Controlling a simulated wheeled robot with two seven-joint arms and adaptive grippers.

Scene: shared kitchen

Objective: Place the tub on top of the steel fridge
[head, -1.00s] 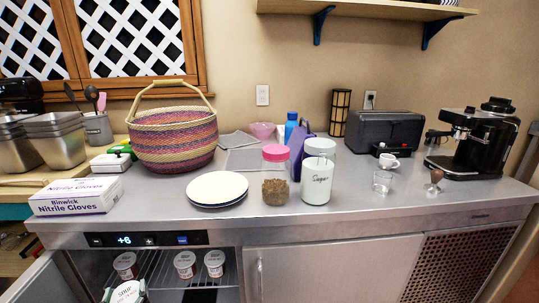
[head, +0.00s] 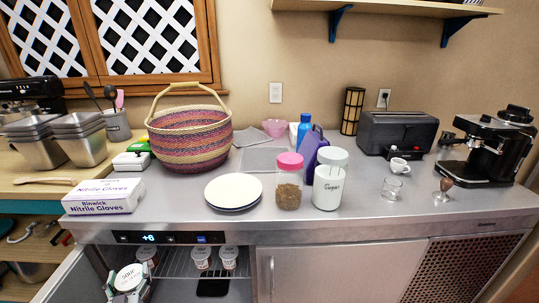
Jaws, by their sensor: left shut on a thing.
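A white tub with a "SOUP" lid (head: 131,276) is held by my left gripper (head: 126,293) at the bottom left of the head view. The gripper is shut on it, and its lower part is cut off by the frame. The tub is at the open front of the steel fridge (head: 340,232), below its top edge. The fridge top is a steel counter (head: 390,215) with bare metal along its front. My right gripper is not in view.
Other tubs (head: 201,257) stand on the fridge's wire shelf, beside a dark flat item (head: 213,287). On top are a glove box (head: 103,196), plates (head: 233,191), a basket (head: 190,140), jars (head: 289,181), a sugar canister (head: 330,180), a glass (head: 392,189) and a toaster (head: 397,134).

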